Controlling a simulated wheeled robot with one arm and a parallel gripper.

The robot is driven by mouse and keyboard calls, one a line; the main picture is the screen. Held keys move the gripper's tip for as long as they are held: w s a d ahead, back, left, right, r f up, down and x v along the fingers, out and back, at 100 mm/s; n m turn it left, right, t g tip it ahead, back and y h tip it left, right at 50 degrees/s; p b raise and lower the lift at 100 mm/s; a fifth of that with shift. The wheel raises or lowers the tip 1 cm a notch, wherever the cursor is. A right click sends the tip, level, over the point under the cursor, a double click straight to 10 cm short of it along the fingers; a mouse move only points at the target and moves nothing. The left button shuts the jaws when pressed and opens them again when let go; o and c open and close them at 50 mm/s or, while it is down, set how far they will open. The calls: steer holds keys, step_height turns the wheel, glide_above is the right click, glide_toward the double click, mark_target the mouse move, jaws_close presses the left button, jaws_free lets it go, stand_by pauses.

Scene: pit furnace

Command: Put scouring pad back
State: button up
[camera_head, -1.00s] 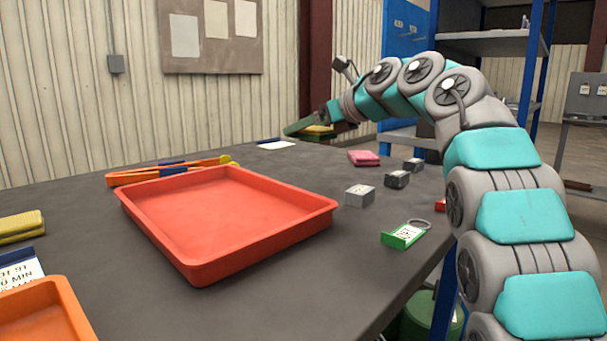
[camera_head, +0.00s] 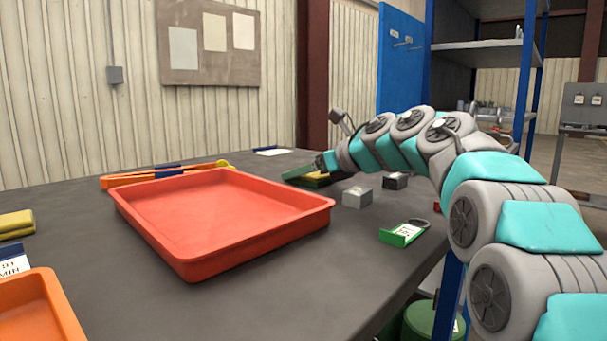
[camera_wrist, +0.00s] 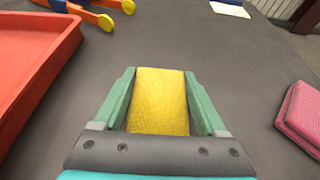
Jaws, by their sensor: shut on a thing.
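My gripper (camera_head: 308,173) is low over the far part of the dark table, beyond the red tray. In the wrist view its two green fingers (camera_wrist: 158,74) are shut on a yellow scouring pad (camera_wrist: 160,105), one on each long side. In the head view the pad (camera_head: 322,181) shows as a yellow and dark green edge, partly hidden by the fingers. It is at or just above the table top; I cannot tell if it touches. A similar yellow and green pad (camera_head: 14,224) lies at the far left.
A large red tray (camera_head: 230,212) fills the table's middle. Orange tongs (camera_head: 165,176) lie behind it. A pink pad (camera_wrist: 302,114) lies right of my gripper. A grey block (camera_head: 357,197) and green tag (camera_head: 403,234) lie near the right edge. A white card (camera_head: 271,151) lies behind.

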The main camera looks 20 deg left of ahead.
steer(key=o, duration=0.9)
steer(key=shift+f, duration=0.15)
steer(key=shift+c, duration=0.2)
steer(key=o, duration=0.4)
steer(key=shift+r, duration=0.3)
steer(key=v, duration=1.2)
steer(key=shift+f, duration=0.1)
